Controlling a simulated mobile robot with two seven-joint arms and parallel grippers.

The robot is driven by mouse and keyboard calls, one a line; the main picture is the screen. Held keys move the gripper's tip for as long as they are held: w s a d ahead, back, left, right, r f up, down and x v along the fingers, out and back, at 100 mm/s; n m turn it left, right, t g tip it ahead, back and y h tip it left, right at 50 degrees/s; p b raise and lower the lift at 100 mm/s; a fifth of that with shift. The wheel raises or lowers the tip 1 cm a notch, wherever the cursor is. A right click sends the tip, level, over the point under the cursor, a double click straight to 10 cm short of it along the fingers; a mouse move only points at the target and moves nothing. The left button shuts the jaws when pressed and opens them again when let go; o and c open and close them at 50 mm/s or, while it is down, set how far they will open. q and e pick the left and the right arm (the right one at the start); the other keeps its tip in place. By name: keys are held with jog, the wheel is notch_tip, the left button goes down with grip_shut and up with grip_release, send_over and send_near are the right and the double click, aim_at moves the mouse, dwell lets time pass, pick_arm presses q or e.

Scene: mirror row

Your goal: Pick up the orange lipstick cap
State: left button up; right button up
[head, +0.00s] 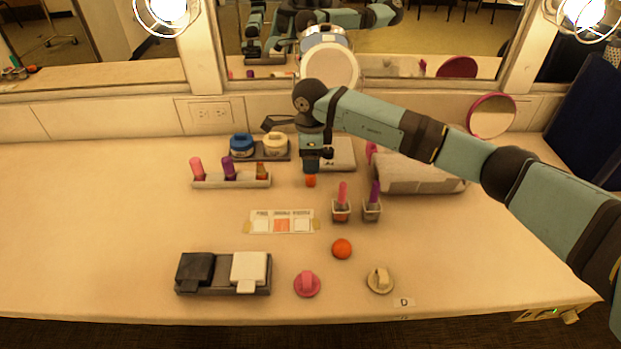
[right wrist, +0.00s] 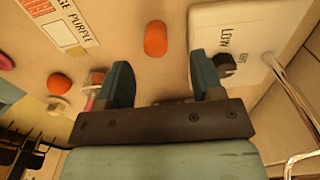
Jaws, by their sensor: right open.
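The orange lipstick cap (head: 311,181) lies on the counter, just in front of my right gripper (head: 312,167) in the head view. In the right wrist view it is a rounded orange shape (right wrist: 155,38) ahead of the fingertips, roughly between their lines. My right gripper (right wrist: 163,75) is open, with nothing between its fingers and a gap to the cap. A tray (head: 212,181) to the left holds a pink, a purple and an orange-brown lipstick (head: 262,171). My left gripper is not in view.
Two small cups with a pink (head: 343,193) and a purple stick (head: 375,193) stand right of the cap. A white box with a dial (right wrist: 225,64) is close by my right gripper. An orange ball (head: 341,249) and a label strip (head: 257,228) lie in front.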

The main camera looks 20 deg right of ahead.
aim_at(311, 178)
jog(key=f, duration=0.5)
jog(key=shift+s+f, duration=0.2)
jog(key=c, duration=1)
